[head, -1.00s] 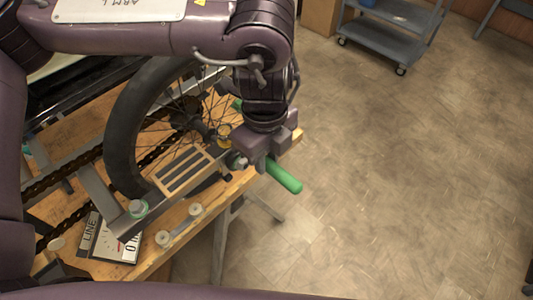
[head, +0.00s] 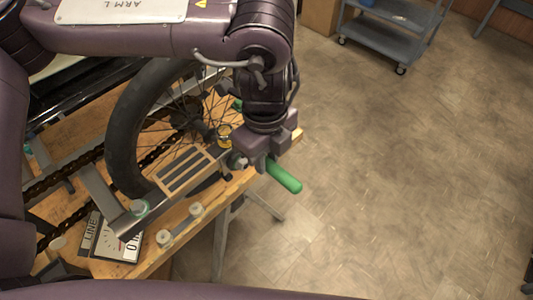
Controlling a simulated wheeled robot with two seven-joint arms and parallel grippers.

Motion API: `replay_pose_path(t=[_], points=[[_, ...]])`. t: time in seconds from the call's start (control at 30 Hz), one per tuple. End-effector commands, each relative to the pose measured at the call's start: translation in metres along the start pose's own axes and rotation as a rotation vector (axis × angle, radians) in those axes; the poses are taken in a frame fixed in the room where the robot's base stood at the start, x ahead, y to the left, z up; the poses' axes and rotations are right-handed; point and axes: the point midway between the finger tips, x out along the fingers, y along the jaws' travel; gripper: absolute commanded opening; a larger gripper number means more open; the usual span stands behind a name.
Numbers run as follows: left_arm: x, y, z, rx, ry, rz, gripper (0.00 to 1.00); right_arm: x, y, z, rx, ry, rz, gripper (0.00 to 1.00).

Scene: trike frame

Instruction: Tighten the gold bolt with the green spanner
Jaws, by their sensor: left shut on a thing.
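My left gripper (head: 260,160) is at the table's right corner, beside the wheel, and is shut on the green spanner (head: 284,178). The spanner's rounded green handle sticks out past the fingers to the lower right, over the table's edge. The fingers hide the part they hold, and I cannot make out the spanner's head. The gold bolt (head: 223,131) shows just left of the gripper, by the wheel's hub side. I cannot tell whether the spanner touches it. My right gripper is not in view.
The black-tyred wheel (head: 122,130) stands left of the gripper on the wooden table (head: 150,262). A slotted plate (head: 185,171), pale round knobs (head: 195,210) and a printed card (head: 118,240) are near the front. Floor at right is open, with a grey cart (head: 395,25) behind.

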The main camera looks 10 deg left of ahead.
Motion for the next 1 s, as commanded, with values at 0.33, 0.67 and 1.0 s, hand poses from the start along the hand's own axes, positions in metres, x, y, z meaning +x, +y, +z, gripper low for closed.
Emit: replay_pose_path(t=[0.33,0.67,1.0], points=[[0.006,0.000,0.000,0.000,0.000,0.000,0.00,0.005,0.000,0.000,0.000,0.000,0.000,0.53],[0.013,0.000,0.000,0.000,0.001,0.000,0.00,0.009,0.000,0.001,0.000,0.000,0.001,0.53],[0.019,0.000,0.000,0.000,0.000,0.000,0.00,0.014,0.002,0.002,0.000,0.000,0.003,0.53]])
